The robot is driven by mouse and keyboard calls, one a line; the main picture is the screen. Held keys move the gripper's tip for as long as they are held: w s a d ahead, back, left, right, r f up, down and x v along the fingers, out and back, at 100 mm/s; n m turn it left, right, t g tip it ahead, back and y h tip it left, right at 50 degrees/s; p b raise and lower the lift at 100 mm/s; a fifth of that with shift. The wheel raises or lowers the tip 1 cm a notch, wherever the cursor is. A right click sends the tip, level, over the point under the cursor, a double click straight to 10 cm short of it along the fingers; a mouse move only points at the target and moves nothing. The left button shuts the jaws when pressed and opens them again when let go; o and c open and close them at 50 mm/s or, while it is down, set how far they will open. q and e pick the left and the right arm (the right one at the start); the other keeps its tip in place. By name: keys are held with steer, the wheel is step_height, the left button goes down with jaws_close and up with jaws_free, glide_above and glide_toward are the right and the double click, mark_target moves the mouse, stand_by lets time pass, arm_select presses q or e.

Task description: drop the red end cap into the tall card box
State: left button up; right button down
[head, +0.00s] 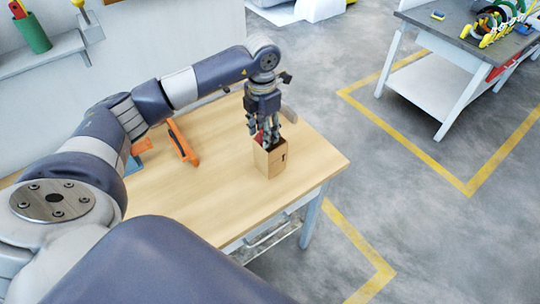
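The tall card box (272,162) stands upright near the right end of the wooden table. My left gripper (266,139) points down at the open top of the box, its fingertips at or just inside the mouth. A bit of the red end cap (259,137) shows at the left of the fingers. The fingers appear closed around it, but they and the box rim hide most of it. The inside of the box is hidden. My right gripper is not in view.
An orange tool (183,143) lies on the wooden table (215,200) left of the box. The table's front right is clear. A wall shelf (45,58) holds a green cup (33,34). A second bench (470,37) with coils stands far right beyond open floor.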

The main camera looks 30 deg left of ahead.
arm_select(q)
steer(key=shift+o, duration=0.8)
steer(key=shift+r, duration=0.1)
step_height(320, 180, up, 12)
steer(key=shift+f, duration=0.2)
